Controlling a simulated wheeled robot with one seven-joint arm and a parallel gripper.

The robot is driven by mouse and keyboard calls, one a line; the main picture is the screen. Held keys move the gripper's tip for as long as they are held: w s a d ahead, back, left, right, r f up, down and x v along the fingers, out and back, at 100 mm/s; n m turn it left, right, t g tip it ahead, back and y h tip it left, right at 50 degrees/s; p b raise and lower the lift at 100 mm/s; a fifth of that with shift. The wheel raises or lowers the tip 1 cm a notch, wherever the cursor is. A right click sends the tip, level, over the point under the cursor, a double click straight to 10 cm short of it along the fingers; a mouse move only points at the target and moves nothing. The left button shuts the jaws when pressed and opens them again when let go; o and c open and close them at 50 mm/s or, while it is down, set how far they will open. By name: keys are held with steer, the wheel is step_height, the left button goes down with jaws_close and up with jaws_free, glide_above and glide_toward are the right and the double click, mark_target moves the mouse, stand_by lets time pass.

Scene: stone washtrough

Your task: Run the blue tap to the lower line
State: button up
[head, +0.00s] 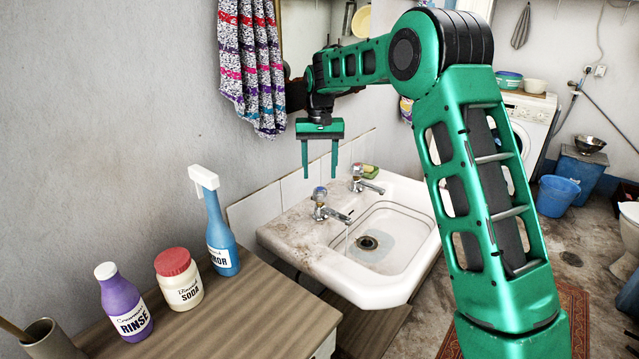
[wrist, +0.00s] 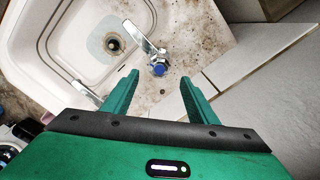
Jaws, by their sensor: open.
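The blue tap (head: 319,203) stands on the near back corner of the white basin (head: 372,291). Its blue cap (wrist: 158,69) shows in the wrist view, with the spout reaching over the basin. A thin pale streak under the spout in the head view looks like running water. A small shallow pool (head: 383,256) seems to lie around the dark drain. Thin dark lines (head: 396,203) run around the basin's inner wall. My gripper (head: 319,172) is open and empty, pointing down above the blue tap; in the wrist view its fingers (wrist: 160,80) lie either side of the tap's near side.
A second tap (head: 362,181) stands farther along the ledge, beside a sponge (head: 370,170). A wooden counter (head: 255,305) at the near left holds a purple bottle (head: 123,302), a red-lidded jar (head: 179,280) and a blue spray bottle (head: 219,235).

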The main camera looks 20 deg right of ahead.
steer(key=shift+r, duration=2.2)
stand_by(5.8)
